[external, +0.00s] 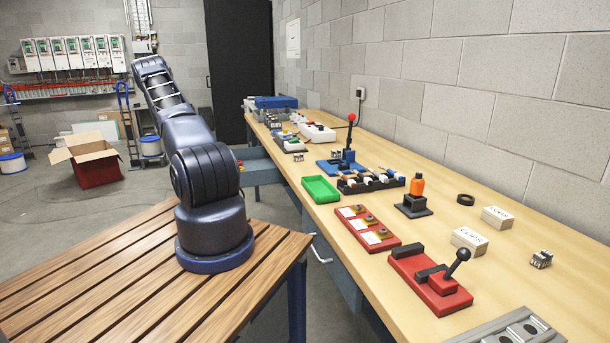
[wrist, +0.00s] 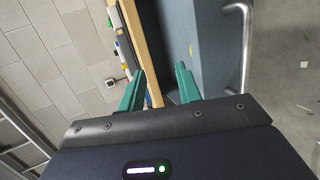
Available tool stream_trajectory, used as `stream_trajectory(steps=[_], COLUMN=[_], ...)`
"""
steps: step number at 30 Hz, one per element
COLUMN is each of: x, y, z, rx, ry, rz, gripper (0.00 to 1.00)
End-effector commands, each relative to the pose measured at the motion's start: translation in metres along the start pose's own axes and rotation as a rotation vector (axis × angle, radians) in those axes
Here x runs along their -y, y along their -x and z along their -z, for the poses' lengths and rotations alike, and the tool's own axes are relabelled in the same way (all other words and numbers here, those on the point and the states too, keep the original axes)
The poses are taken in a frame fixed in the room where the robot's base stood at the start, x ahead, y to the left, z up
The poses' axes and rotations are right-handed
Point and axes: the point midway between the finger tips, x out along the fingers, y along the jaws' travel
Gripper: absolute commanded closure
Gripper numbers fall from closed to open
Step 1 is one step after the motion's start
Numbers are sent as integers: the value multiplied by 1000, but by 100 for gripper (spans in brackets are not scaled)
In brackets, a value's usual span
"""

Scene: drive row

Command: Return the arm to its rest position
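My arm rises from its round base on the slatted wooden table and leans up and to the left in the external view. In the wrist view my gripper (wrist: 160,84) shows two teal fingers standing apart. Nothing is visible between them except the bench edge and the blue cabinet (wrist: 215,45) in the background.
An open cardboard box (external: 92,165) stands on the floor. A metal handle (wrist: 243,50) shows in the wrist view.

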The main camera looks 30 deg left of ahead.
Motion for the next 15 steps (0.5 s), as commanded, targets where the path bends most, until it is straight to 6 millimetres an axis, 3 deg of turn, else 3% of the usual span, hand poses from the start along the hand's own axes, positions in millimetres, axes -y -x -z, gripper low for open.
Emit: stream_trajectory(steps=[1,3,15], x=[-23,-49,-187], y=[-10,-21,-86], z=[-2,-7,-58], rx=[21,46,161], ry=[-8,-14,-61], rz=[29,69,295], gripper=[66,66,66])
